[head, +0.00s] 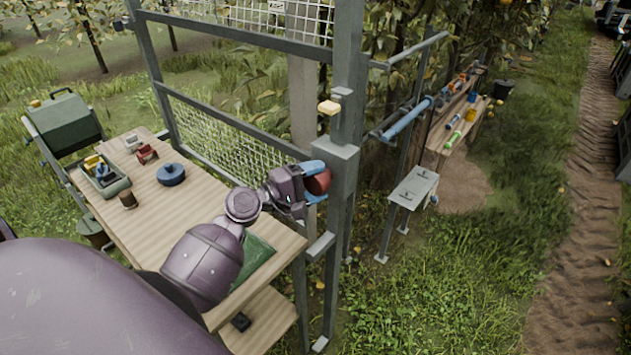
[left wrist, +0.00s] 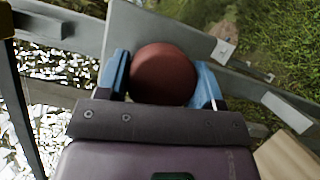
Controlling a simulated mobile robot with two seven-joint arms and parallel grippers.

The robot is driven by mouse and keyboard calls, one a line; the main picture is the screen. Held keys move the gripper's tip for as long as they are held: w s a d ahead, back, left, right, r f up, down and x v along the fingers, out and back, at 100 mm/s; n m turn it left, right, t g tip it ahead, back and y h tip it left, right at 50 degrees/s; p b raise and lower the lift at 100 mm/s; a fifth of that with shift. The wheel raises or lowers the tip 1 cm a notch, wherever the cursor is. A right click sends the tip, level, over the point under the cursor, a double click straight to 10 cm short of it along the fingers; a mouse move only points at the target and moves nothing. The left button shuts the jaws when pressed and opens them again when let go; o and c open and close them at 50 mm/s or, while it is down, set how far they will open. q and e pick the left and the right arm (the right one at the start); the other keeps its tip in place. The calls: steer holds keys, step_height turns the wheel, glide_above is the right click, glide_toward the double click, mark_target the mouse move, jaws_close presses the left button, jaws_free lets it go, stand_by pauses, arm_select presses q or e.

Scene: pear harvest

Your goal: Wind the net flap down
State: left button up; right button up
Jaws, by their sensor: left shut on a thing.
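A net panel (head: 225,140) of pale mesh hangs in a grey metal frame (head: 345,110) behind the workbench. A second mesh piece (head: 265,14) shows in the upper opening. My left gripper (head: 314,180) is at the grey post, with its blue fingers closed around a round red-brown knob (head: 320,183). The left wrist view shows the knob (left wrist: 162,74) between the two blue fingers (left wrist: 120,75), in front of a grey metal plate (left wrist: 165,35). Any crank shaft behind the knob is hidden. I cannot tell which mesh piece is the flap. My right gripper is not in view.
The wooden workbench (head: 190,205) holds a tray (head: 104,180), a blue round object (head: 171,174) and small items. A grey stand (head: 413,188) and another bench (head: 455,125) are to the right. Grass lies open at the lower right.

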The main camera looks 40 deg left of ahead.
arm_select(q)
steer(key=o, duration=0.9)
steer(key=shift+s+a+f, duration=0.1)
steer(key=shift+s+a, duration=0.2)
steer(key=shift+s, duration=0.25)
steer(key=shift+b+v, duration=1.3)
steer(key=shift+v, duration=3.5)
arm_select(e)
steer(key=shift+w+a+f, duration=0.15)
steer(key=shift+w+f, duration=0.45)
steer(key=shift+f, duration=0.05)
arm_select(q)
steer(key=shift+d, duration=0.1)
